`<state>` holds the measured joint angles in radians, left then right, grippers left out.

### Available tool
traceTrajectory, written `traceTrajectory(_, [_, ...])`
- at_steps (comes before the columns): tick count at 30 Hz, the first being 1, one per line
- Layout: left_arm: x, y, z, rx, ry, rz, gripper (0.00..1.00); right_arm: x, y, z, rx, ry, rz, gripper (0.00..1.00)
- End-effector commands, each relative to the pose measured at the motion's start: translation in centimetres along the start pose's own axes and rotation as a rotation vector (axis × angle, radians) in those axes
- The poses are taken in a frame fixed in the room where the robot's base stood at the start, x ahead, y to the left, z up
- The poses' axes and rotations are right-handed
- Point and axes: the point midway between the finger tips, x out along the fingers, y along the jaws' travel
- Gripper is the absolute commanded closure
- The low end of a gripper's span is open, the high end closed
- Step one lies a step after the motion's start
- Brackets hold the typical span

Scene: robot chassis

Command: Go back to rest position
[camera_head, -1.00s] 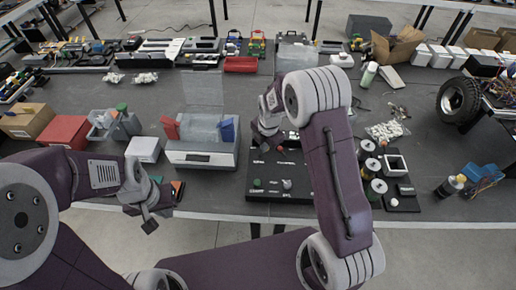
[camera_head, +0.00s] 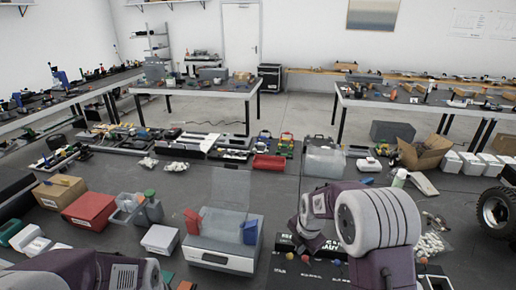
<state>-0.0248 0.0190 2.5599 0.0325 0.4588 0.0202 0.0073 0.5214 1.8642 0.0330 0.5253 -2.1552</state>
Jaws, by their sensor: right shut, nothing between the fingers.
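My right gripper (camera_head: 301,246) is seen small and partly hidden by my own wrist at the lower middle right. It is shut and empty, over the back part of a black panel (camera_head: 292,272) with coloured knobs. My right arm bends in from the lower right and covers much of that panel. Only a purple and grey link of my left arm shows at the bottom left edge. My left gripper is outside the picture.
A grey box with a clear lid (camera_head: 222,262) stands left of the panel. A red box (camera_head: 90,212), a cardboard box (camera_head: 60,192) and a white box (camera_head: 160,239) stand farther left. An open carton (camera_head: 425,152) and a black wheel (camera_head: 497,215) are on the right.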

Motion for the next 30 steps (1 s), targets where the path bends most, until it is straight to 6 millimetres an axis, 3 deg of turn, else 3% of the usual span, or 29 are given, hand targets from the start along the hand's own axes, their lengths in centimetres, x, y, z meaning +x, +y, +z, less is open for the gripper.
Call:
traceTrajectory(2, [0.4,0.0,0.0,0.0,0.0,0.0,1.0,-2.3,0.0,-0.5,-0.008,-0.019,0.034,1.0])
traceTrajectory(4, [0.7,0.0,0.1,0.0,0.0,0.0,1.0,-4.2,-2.2,-2.2,0.061,-0.016,0.036,1.0])
traceTrajectory(9, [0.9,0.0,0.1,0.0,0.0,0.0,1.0,-5.7,-8.0,-6.1,0.645,0.006,-0.002,1.0])
traceTrajectory(17, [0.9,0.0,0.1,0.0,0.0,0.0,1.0,-5.2,-15.4,-10.5,1.648,-0.033,-0.129,1.0])
traceTrajectory(22, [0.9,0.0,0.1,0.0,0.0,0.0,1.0,-5.0,-15.9,-10.8,2.044,-0.068,-0.139,1.0])
traceTrajectory(30, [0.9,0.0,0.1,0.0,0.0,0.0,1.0,-5.0,-15.9,-10.8,2.146,-0.076,-0.136,1.0])
